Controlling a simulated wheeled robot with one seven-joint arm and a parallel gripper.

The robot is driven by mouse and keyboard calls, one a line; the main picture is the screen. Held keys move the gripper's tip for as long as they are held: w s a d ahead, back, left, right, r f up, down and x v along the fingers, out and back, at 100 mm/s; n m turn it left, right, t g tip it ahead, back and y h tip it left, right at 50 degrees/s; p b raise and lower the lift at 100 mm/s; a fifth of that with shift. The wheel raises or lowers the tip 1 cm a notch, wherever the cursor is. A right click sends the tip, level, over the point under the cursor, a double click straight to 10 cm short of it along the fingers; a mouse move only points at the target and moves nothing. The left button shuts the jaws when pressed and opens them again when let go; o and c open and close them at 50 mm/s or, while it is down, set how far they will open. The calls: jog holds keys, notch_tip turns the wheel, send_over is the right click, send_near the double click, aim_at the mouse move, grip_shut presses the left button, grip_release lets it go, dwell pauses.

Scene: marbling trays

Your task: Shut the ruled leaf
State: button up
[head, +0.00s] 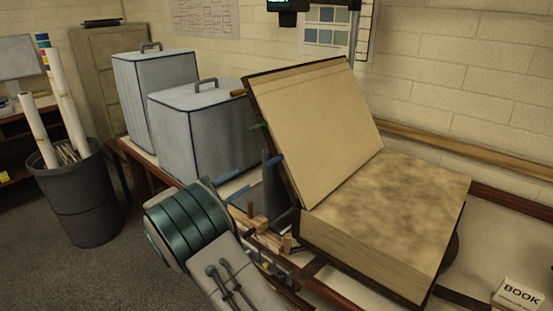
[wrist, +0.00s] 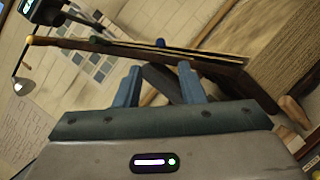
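A large thick book stands open on the table. Its raised leaf (head: 312,135) leans back to the left, cream inside with a dark brown border. Its flat side (head: 390,210) has a mottled tan page. Brown, green and blue tabs (head: 277,159) stick out along the raised leaf's left edge. No ruling can be made out. In the wrist view, that leaf (wrist: 100,47) is seen edge-on, crossing beyond my fingers. My gripper (wrist: 159,68) is open, with two blue fingers apart and nothing held. In the head view, a blue finger (head: 238,194) shows left of the leaf; the rest is partly hidden.
Two grey lidded boxes (head: 205,130) stand left of the book. A dark upright support (head: 270,185) is close behind the leaf. A bin with paper rolls (head: 80,195) stands on the floor at left. A BOOK card (head: 519,294) is at lower right.

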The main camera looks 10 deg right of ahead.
aim_at(278, 159)
jog(key=p+x, duration=0.3)
jog(key=x, duration=1)
jog(key=shift+d, duration=0.3)
grip_shut()
